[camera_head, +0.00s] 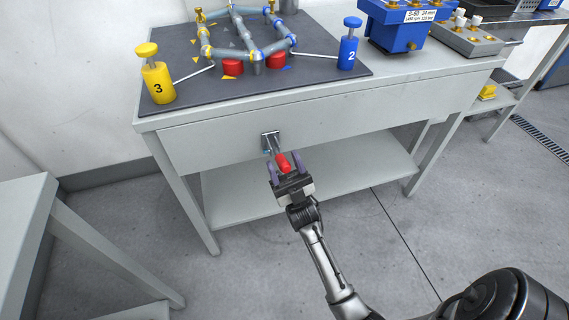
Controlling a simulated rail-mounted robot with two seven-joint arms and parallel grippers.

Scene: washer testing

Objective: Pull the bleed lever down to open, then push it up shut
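The bleed lever (284,163) has a red grip and sits on a small metal mounting plate (270,141) on the front panel of the grey table. The lever sticks out from the plate toward me and slants down a little. My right gripper (285,167) is in front of the panel, with its two purple-grey fingers apart, one on each side of the red grip. I cannot tell whether either finger touches the grip. My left gripper is not in view.
The grey table (210,150) carries a dark mat (310,75) with a pipe loop (245,40), a yellow cylinder marked 3 (158,85) and a blue cylinder marked 2 (348,52). A lower shelf (340,168) lies behind my gripper. Another table (25,215) stands at left.

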